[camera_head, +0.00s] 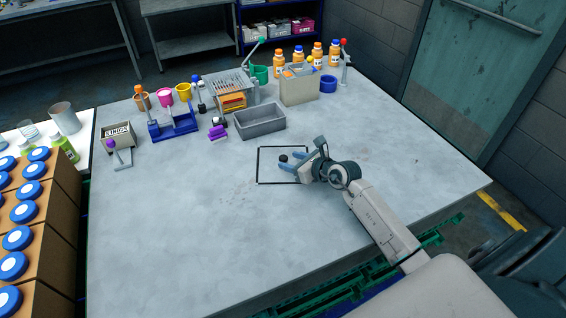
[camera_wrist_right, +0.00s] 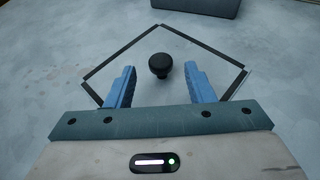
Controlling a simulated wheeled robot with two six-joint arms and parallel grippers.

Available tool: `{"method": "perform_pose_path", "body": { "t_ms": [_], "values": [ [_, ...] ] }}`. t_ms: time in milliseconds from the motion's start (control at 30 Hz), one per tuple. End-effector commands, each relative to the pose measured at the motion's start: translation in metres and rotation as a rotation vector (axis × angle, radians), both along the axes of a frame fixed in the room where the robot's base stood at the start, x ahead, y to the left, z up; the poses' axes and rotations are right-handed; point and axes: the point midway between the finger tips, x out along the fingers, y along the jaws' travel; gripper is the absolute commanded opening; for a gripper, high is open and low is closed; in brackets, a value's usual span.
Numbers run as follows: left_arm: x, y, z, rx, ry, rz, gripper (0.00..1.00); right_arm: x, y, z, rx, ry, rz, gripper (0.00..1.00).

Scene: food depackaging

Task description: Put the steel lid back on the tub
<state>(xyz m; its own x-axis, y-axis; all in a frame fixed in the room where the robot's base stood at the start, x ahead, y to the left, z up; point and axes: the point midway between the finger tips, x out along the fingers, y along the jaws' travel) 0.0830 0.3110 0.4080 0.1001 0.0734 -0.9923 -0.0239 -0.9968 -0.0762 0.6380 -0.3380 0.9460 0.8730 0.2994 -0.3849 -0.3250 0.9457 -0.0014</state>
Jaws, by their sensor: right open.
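A black round knob (camera_wrist_right: 159,65) stands up inside a black square outline on the table. I take it as the lid's handle; the steel plate under it is hard to tell from the grey tabletop. The knob also shows in the head view (camera_head: 283,158). My right gripper (camera_head: 284,164) is open, its blue fingers low over the outline. In the wrist view, the knob appears between the open fingertips (camera_wrist_right: 161,70), with gaps on both sides. A grey open-topped bin (camera_head: 260,123), perhaps the tub, sits behind the outline. My left gripper is out of view.
The black square outline (camera_head: 258,172) lies flat on the table (camera_head: 200,220). The table's front and right are clear.

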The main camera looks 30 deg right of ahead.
Motion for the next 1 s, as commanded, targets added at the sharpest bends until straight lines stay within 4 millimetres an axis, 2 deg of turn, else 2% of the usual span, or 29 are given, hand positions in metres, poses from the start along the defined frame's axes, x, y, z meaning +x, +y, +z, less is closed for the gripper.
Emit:
{"method": "perform_pose_path", "body": {
  "t_ms": [133,300,600,667,867,1000],
  "values": [
    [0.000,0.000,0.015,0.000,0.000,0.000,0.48,0.020,0.006,-0.001,0.006,0.001,-0.001,0.49],
    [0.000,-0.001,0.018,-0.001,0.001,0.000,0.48,0.037,0.011,-0.011,0.004,-0.001,-0.002,0.49],
    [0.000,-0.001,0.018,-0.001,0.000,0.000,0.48,0.041,0.013,-0.015,0.002,-0.002,0.000,0.49],
    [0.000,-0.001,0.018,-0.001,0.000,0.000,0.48,0.041,0.013,-0.015,0.001,-0.001,0.000,0.39],
    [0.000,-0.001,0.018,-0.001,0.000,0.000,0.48,0.040,0.013,-0.015,0.001,-0.001,0.000,0.00],
    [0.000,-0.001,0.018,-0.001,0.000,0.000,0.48,0.041,0.013,-0.014,0.002,-0.002,0.000,0.00]
  ]
}}
